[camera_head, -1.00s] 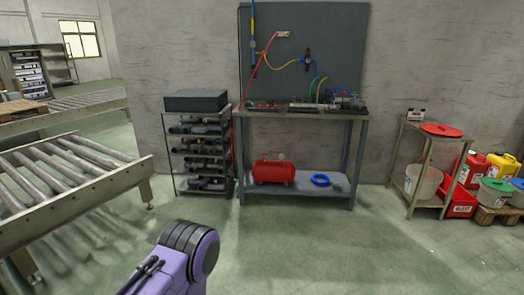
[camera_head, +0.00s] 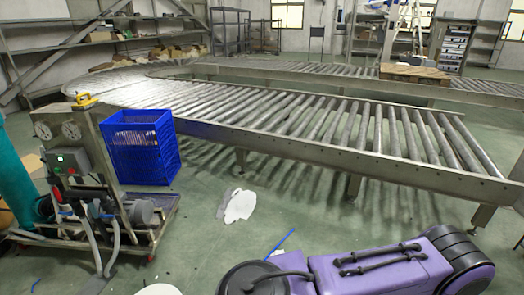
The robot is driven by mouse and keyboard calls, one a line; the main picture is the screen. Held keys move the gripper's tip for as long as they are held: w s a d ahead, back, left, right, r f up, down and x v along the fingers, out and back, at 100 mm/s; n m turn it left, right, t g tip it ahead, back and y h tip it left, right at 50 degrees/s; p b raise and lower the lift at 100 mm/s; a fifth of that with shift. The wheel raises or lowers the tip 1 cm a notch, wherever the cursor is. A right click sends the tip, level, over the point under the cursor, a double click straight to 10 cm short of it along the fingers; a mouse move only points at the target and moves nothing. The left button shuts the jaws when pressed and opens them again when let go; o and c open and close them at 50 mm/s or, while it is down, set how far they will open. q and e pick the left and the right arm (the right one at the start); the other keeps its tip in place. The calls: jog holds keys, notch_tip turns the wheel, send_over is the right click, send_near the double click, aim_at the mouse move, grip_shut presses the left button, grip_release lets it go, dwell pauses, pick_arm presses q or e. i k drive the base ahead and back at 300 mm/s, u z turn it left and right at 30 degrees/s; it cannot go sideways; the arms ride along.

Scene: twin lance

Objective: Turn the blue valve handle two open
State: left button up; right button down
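No blue valve handle can be made out in the present view. A wheeled machine (camera_head: 75,160) at the left carries a control box with a green light, gauges and hoses; I cannot tell whether it has a valve. A purple arm link of mine (camera_head: 375,265) crosses the lower right, with dark joints at both ends. Neither of my grippers shows in the view.
A long roller conveyor (camera_head: 330,154) spans the middle and right. A blue crate (camera_head: 141,148) stands behind the machine. White patches (camera_head: 240,205) and a blue strip (camera_head: 281,243) lie on the green floor. Shelves line the back wall. Open floor lies between machine and conveyor.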

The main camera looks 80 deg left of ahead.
aim_at(103, 215)
jog(key=u, duration=2.75)
jog(key=i, duration=3.15)
jog(key=u, duration=2.8)
jog(key=i, duration=0.8)
jog(key=u, duration=0.2)
